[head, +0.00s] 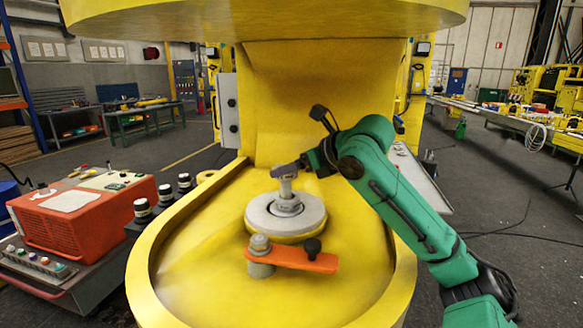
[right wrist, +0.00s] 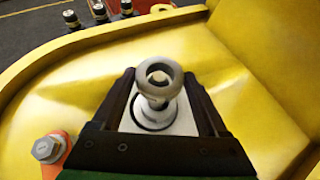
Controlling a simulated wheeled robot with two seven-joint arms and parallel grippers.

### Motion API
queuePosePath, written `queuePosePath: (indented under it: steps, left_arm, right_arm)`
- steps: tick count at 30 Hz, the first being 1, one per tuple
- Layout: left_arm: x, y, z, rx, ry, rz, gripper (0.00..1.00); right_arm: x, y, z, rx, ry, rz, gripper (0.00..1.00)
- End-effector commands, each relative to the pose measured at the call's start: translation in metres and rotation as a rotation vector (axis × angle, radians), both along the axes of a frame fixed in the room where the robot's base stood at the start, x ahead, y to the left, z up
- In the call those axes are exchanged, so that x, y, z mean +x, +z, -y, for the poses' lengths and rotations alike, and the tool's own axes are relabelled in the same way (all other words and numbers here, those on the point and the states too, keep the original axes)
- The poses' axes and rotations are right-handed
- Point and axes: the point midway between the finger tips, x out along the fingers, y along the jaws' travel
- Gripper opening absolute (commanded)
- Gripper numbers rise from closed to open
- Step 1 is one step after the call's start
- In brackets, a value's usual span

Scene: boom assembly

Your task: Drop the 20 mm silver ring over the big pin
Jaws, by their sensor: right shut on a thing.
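The big pin (head: 287,192) stands upright in the middle of a round grey boss (head: 257,216) on the yellow boom. My right gripper (head: 294,166) is just above the pin's top. In the right wrist view, the right gripper (right wrist: 158,80) is shut on the silver ring (right wrist: 158,64), which sits between its two dark fingertips. The pin (right wrist: 155,118) shows below the ring and seems roughly lined up with its hole. I cannot tell whether the ring is around the pin's tip or just above it. My left gripper is out of view.
An orange lever (head: 300,258) with a black knob and a grey bolt (head: 260,250) lies in front of the boss. A raised yellow rim (head: 140,270) surrounds the floor of the boom. A yellow overhang (head: 260,18) is above. An orange box (head: 75,215) stands at left.

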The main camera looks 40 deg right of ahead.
Motion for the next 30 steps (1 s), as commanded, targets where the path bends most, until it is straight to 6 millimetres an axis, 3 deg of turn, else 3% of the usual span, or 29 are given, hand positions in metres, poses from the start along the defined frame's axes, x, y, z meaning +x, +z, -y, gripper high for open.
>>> queuePosePath:
  steps: [8, 9, 10, 11, 21, 26, 30]
  left_arm:
    - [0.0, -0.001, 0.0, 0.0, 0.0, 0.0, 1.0]
    - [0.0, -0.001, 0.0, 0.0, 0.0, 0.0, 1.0]
    - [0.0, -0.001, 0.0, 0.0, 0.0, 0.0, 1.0]
    - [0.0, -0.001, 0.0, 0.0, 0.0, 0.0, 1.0]
    - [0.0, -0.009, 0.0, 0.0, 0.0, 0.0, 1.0]
    - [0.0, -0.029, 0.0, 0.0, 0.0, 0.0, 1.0]
    - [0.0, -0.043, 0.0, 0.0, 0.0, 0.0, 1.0]
  right_arm:
    - [0.0, 0.0, 0.0, 0.0, 0.0, 0.002, 0.0]
    - [0.0, 0.0, 0.0, 0.0, 0.0, 0.003, 0.84]
    - [0.0, 0.0, 0.0, 0.0, 0.0, 0.003, 0.96]
    - [0.0, 0.0, 0.0, 0.0, 0.0, 0.002, 1.0]
    - [-0.008, 0.001, 0.001, 0.001, 0.0, 0.002, 1.0]
    - [-0.042, 0.018, 0.004, -0.001, -0.001, 0.007, 1.0]
    - [-0.081, 0.039, 0.007, -0.003, -0.002, 0.008, 1.0]
